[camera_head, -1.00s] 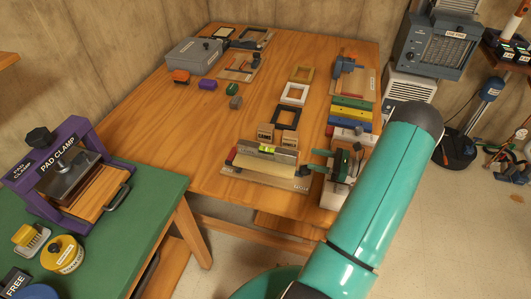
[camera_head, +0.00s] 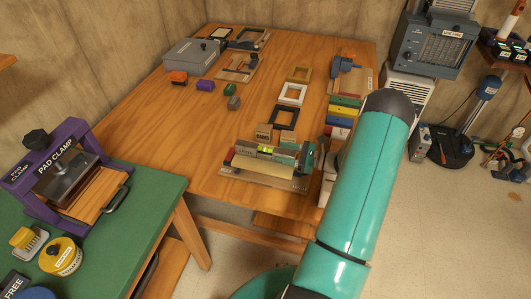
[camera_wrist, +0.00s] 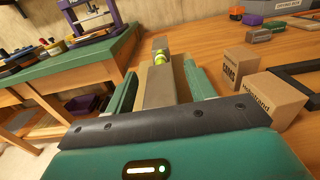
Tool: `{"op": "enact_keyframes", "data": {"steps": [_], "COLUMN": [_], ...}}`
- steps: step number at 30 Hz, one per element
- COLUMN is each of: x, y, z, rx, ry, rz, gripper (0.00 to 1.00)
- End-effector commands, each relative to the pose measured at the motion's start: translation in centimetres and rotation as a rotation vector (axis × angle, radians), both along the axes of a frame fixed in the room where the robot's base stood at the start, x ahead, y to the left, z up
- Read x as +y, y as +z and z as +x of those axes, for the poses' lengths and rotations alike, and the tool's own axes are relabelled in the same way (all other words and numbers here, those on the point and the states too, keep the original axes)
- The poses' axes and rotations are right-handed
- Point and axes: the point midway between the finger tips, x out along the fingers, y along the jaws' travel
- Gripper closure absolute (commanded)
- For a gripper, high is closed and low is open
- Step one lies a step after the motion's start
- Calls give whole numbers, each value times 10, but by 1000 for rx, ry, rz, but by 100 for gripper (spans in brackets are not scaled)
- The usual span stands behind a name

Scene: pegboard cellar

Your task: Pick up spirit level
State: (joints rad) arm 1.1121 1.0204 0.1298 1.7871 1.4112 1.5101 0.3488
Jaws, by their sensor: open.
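The spirit level (camera_head: 264,150) is a grey bar with a yellow-green vial. In the head view it lies across a small board (camera_head: 280,183) near the table's front edge. In the wrist view the level (camera_wrist: 158,88) runs lengthwise between my fingers, its vial near the fingertips. My gripper (camera_wrist: 160,67) is open, with one teal finger on each side of the bar. A gap seems to show beside the bar; contact is hard to tell. In the head view my gripper (camera_head: 303,153) is at the level's right end, which it partly hides.
Two small labelled wooden blocks (camera_wrist: 238,67) stand close to the right finger. A cream sheet or roll (camera_head: 262,168) lies in front of the level. Small frames (camera_head: 281,118) lie behind, and colored bars (camera_head: 344,112) to the right. The table's left middle is clear.

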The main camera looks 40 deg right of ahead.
Motion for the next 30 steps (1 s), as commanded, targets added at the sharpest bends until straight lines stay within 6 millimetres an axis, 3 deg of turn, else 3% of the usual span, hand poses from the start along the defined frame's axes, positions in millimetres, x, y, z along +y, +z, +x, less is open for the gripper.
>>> {"op": "enact_keyframes", "data": {"steps": [2, 9, 22, 27, 30], "x": [0, 0, -1, 0, 8], "y": [0, 0, 8, 31, 48], "z": [0, 0, 0, 0, -11], "rx": [0, 0, -2, -3, -1], "ry": [0, 0, 0, 0, 0], "rz": [0, 0, -1, -2, 1], "gripper": [49, 96, 100, 100, 100]}}
